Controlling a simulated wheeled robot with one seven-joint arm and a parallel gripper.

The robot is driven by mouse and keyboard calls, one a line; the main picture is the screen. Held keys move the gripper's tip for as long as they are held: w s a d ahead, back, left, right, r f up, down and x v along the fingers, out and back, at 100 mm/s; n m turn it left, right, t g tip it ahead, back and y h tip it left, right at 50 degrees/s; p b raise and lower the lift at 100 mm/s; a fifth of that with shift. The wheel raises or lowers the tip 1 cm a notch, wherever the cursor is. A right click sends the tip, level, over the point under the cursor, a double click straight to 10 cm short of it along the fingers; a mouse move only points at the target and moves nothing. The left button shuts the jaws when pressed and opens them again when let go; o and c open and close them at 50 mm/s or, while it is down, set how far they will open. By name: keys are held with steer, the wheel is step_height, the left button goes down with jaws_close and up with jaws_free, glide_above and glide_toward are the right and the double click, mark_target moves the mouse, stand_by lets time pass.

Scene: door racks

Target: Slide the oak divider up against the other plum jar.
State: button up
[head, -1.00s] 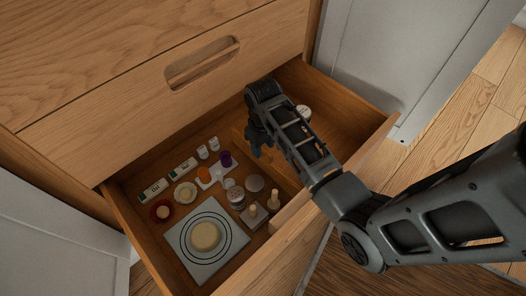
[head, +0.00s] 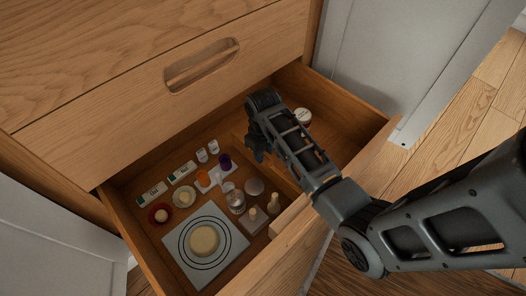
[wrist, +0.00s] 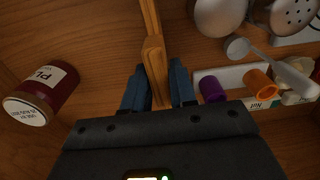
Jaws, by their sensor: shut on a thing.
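The oak divider (wrist: 153,58) is a thin upright wooden strip in the open drawer. In the wrist view it runs away from between the fingers of my gripper (wrist: 157,84), which is shut on it. In the head view my gripper (head: 257,150) is low in the drawer, and the arm hides much of the divider. A plum jar (wrist: 45,90), dark red with a white label and pale lid, is left of the divider in the wrist view, with bare floor between them. Its white lid (head: 303,115) shows right of the arm in the head view. No second plum jar is visible.
Drawer floor beside the jar is bare. The drawer front (head: 340,196) lies under my arm.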

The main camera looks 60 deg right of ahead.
steer(key=shift+d, duration=0.1)
jaws_close()
steer(key=s+d+p, duration=0.3)
steer(key=d, duration=0.9)
steer(key=shift+s, duration=0.3)
steer(key=shift+d, duration=0.1)
steer(key=o, duration=0.9)
jaws_free()
steer(key=shift+c, duration=0.2)
step_height(320, 180, up, 8)
steer(key=p, duration=0.3)
steer(key=shift+f, duration=0.1)
steer(key=shift+c, duration=0.3)
